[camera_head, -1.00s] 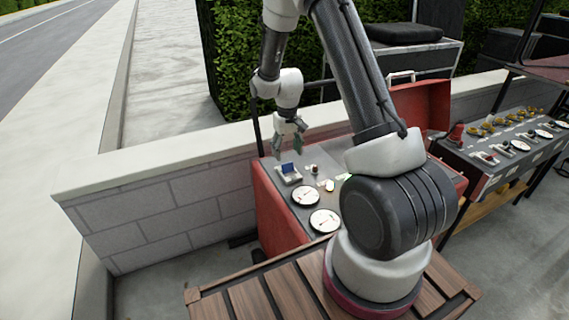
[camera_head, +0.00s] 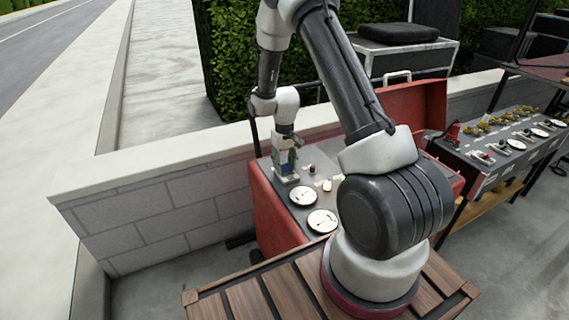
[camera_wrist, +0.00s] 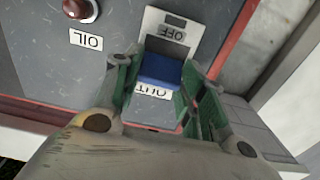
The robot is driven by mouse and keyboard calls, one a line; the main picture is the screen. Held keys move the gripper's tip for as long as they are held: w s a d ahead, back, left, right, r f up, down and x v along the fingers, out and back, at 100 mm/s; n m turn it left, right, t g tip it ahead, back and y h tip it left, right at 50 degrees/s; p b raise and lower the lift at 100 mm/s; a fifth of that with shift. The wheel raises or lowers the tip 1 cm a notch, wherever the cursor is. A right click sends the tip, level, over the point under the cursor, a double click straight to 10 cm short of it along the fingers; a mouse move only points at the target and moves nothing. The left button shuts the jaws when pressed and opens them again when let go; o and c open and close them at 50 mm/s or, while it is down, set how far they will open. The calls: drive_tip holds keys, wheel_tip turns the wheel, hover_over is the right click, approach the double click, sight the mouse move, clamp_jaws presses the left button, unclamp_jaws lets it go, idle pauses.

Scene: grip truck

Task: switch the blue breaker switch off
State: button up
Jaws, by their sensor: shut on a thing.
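The blue breaker switch (camera_wrist: 160,69) sits on a light metal plate (camera_wrist: 152,22) between my gripper's fingers in the wrist view. The plate carries a label reading OFF above the switch and another, partly covered, reading OUT below it; both appear upside down. My gripper (camera_wrist: 155,85) is shut on the blue switch, one finger on each side. In the head view my gripper (camera_head: 286,158) is down at the far left corner of the red panel box (camera_head: 268,215), and the switch is mostly hidden behind the fingers.
A red knob (camera_wrist: 82,10) with an OIL label (camera_wrist: 86,40) is beside the switch plate. Two white dials (camera_head: 303,196) lie nearer on the panel. A low block wall (camera_head: 170,205) runs behind and left of the box. A second panel (camera_head: 505,150) stands at right.

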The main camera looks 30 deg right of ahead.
drive_tip(key=shift+s+r+t, duration=0.1)
drive_tip(key=shift+s+t, duration=0.35)
drive_tip(key=shift+t, duration=0.6)
drive_tip(key=shift+s+t, duration=0.4)
drive_tip(key=shift+t, duration=0.65)
drive_tip(key=o, duration=1)
drive_tip(key=v, duration=1.2)
drive_tip(key=shift+s, duration=0.1)
